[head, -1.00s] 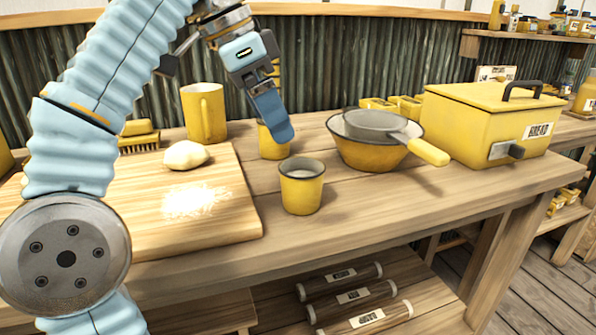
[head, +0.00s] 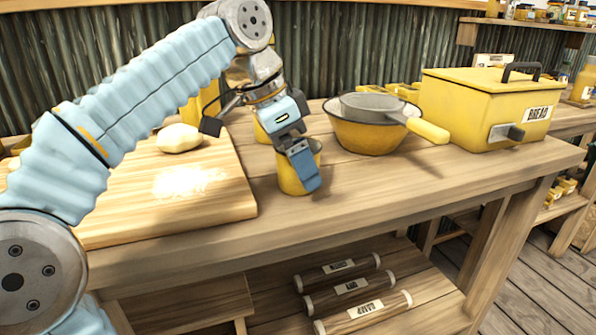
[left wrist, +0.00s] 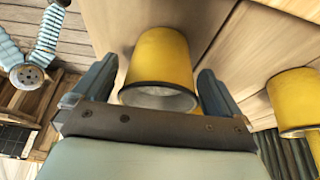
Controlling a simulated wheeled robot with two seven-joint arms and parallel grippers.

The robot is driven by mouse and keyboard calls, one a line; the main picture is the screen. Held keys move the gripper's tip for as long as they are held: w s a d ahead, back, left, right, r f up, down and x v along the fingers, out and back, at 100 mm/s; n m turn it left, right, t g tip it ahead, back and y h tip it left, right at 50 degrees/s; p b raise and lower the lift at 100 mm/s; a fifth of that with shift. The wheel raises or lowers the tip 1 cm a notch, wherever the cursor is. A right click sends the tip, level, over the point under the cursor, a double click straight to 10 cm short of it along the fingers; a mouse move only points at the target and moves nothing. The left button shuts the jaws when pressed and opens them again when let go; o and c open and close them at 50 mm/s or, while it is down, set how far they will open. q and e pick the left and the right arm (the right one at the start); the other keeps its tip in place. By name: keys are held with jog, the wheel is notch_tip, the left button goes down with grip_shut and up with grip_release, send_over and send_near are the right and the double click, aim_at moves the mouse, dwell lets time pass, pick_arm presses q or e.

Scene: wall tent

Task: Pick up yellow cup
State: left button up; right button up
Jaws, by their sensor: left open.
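A yellow cup (head: 290,180) stands on the wooden table, right of the cutting board, partly hidden by my left gripper in the head view. My left gripper (head: 308,180) is pointed down at this cup. In the left wrist view the yellow cup (left wrist: 160,65) lies between the two spread fingers of the open left gripper (left wrist: 158,95), with a gap on each side. A second yellow cup (head: 260,130) stands behind, mostly hidden by the gripper; a yellow cup also shows at the right in the left wrist view (left wrist: 295,100). My right gripper is not in view.
A cutting board (head: 215,200) with dough (head: 180,138) and flour is at the left. A yellow bowl (head: 370,135) with a grey pan (head: 375,105) in it and a yellow bread box (head: 490,105) stand to the right. The table front right of the cup is clear.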

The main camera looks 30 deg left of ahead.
pick_arm(q)
jog(key=shift+w+d+f, duration=0.15)
jog(key=shift+w+f, duration=0.05)
jog(key=shift+f, duration=0.3)
jog(key=shift+c, duration=0.2)
jog(key=c, duration=1)
jog(key=shift+c, duration=0.2)
